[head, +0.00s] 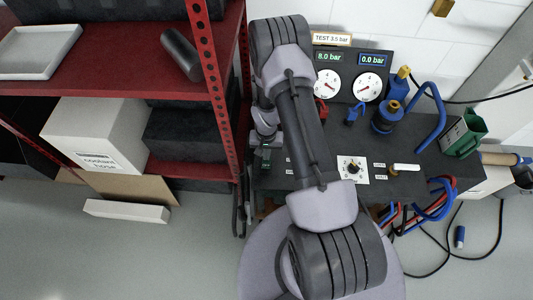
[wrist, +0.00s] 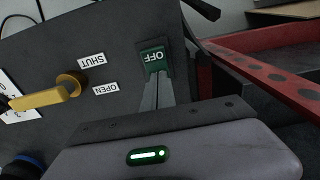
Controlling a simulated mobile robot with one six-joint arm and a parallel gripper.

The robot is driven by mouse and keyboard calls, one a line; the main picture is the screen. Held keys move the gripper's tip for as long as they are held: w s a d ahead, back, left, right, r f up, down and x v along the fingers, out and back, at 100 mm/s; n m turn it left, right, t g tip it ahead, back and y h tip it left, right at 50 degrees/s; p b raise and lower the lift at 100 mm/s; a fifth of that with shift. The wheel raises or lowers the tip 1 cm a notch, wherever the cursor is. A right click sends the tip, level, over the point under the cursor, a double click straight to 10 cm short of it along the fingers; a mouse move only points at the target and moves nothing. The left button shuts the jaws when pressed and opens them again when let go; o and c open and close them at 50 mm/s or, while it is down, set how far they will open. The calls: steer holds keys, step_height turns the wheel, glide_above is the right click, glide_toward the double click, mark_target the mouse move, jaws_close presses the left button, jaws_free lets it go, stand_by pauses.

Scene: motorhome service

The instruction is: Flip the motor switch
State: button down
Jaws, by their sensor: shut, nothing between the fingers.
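The motor switch (wrist: 154,57) is a green rocker marked OFF in a dark housing on the grey panel, upside down in the wrist view. My gripper (wrist: 157,80) is shut and empty. Its fingertips are right at the switch's near edge and overlap it in the picture. I cannot tell whether they touch it. In the head view my arm covers much of this part of the bench, and the switch and fingertips cannot be made out clearly.
A yellow lever (wrist: 45,97) with SHUT and OPEN labels sits left of the switch in the wrist view. A red shelf rail (wrist: 265,68) runs close on the right. In the head view, gauges (head: 370,86), a knob (head: 351,169) and blue hoses (head: 432,115) crowd the bench.

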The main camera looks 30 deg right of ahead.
steer(key=shift+s+a+r+p, duration=0.3)
steer(key=shift+s+a, duration=0.15)
steer(key=shift+s, duration=0.25)
steer(key=shift+w+r, duration=0.1)
steer(key=shift+r, duration=0.15)
step_height(320, 180, up, 13)
steer(key=p, duration=0.5)
steer(key=shift+w+d+r, duration=0.15)
steer(key=shift+r, duration=0.05)
